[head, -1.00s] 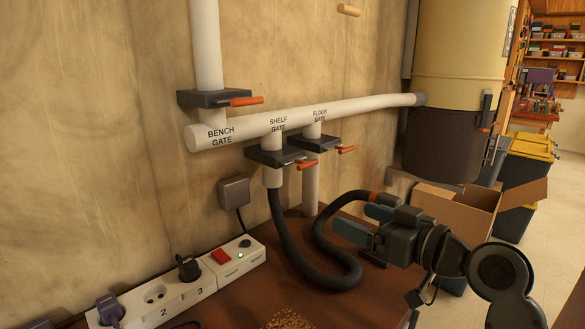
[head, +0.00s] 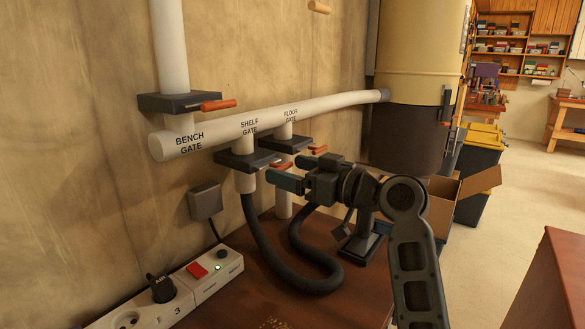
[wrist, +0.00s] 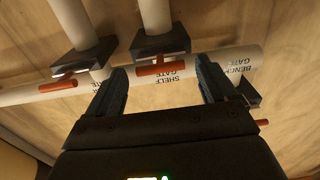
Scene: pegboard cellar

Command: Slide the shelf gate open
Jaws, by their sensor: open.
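The shelf gate (head: 246,161) is a dark flat slide valve under the white pipe, with a short orange handle (head: 280,167) at its right. In the wrist view the shelf gate (wrist: 160,42) is at the top and its orange handle (wrist: 163,69) lies crosswise between my finger lines. My gripper (head: 287,172) is open and empty beside the handle, its fingers pointing left toward the gate. In the wrist view my gripper (wrist: 160,66) has its fingers on either side of the handle; I cannot tell if they touch it. The gate's slide is partly hidden.
The floor gate (head: 284,143) with its own orange handle (head: 317,150) is close behind. The bench gate (head: 185,103) is at upper left. A black hose (head: 262,240) hangs below the shelf gate. A power strip (head: 205,278) lies at the lower left.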

